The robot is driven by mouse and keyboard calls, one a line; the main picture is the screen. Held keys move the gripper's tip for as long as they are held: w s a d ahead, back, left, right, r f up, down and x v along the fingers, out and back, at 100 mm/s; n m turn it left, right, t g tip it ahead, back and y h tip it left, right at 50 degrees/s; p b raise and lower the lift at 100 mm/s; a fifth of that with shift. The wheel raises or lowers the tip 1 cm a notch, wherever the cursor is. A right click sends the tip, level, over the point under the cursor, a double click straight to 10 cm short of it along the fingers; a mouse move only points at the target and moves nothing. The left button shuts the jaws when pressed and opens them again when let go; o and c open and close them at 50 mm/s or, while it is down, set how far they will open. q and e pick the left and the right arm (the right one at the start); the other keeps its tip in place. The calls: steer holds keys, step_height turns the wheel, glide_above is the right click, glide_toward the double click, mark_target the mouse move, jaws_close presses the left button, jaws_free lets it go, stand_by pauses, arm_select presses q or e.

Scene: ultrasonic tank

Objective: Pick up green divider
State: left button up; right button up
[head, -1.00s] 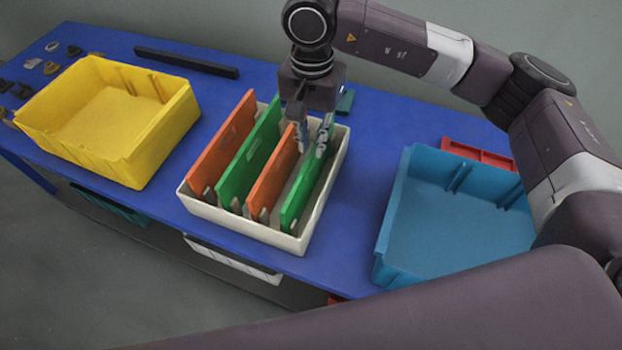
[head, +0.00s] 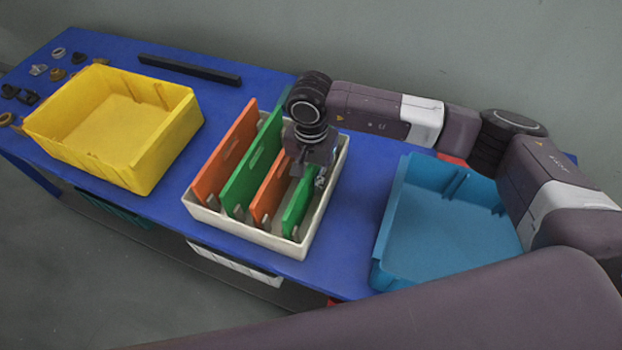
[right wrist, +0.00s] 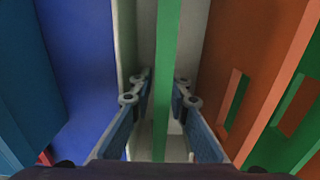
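The white tray (head: 250,236) on the blue table holds green and orange dividers standing on edge. The rightmost green divider (head: 294,217) is under my right gripper (head: 312,180). In the right wrist view this green divider (right wrist: 167,60) runs between the two fingers of my right gripper (right wrist: 160,92). The fingers are open, with a gap on each side of the divider. The other green divider (head: 248,172) stands further left, between the orange dividers (head: 225,155) and (head: 270,190). My left gripper is not in view.
A yellow bin (head: 95,150) stands on the left and a blue bin (head: 450,240) on the right, both empty. A dark bar (head: 188,69) lies at the back. Small parts (head: 57,74) lie at the far left.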

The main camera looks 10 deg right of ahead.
jaws_close()
stand_by(0.3)
steer(key=shift+r, duration=0.1)
step_height(320, 180, up, 20)
steer(key=b, duration=0.3)
stand_by(0.3)
